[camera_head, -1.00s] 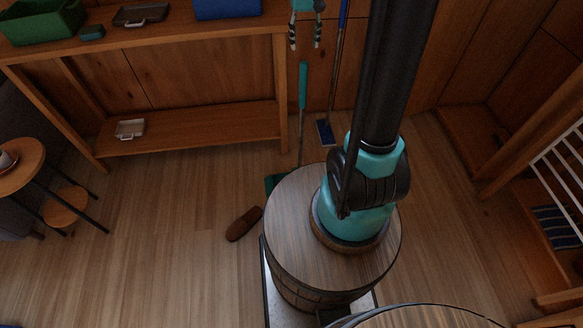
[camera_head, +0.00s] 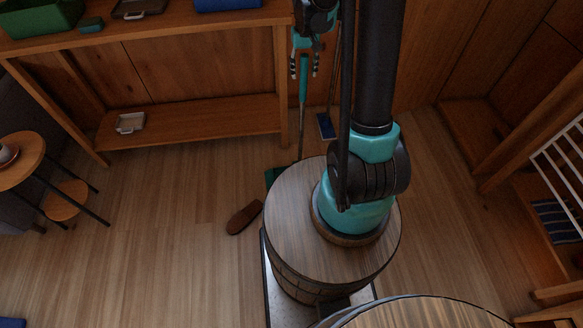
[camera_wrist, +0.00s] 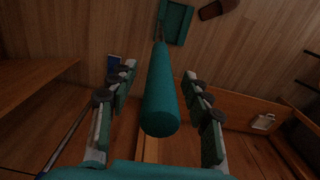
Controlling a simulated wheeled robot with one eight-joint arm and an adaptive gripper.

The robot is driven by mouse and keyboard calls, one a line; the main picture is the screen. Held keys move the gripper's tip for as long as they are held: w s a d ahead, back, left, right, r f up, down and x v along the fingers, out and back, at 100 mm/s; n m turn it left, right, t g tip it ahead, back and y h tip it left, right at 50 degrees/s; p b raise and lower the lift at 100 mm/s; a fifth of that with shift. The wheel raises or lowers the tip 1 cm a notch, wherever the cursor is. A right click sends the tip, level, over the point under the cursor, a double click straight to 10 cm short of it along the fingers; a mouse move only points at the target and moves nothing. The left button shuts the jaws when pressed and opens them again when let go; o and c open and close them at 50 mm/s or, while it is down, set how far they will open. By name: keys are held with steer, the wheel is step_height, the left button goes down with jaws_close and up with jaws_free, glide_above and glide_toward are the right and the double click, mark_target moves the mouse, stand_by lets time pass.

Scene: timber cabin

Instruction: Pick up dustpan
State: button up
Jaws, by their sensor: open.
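The dustpan has a long upright teal handle (camera_head: 303,82) and a dark teal pan (camera_head: 272,176) on the floor, partly hidden behind my round base top. In the wrist view the thick handle grip (camera_wrist: 160,95) points up at the camera, with the pan (camera_wrist: 177,22) beyond it. My gripper (camera_head: 305,70) is open at the top of the handle. In the wrist view its fingers (camera_wrist: 159,75) stand on both sides of the grip, with a gap visible on each side.
A wooden shelf unit (camera_head: 190,125) stands left of the handle, holding a small white tray (camera_head: 130,123). A blue-headed mop (camera_head: 325,126) stands close to the right of it. A brown slipper (camera_head: 244,217) lies on the floor. The floor at left is mostly clear.

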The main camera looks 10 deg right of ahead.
mark_target(304, 77)
steer(key=shift+f, duration=1.55)
jaws_close()
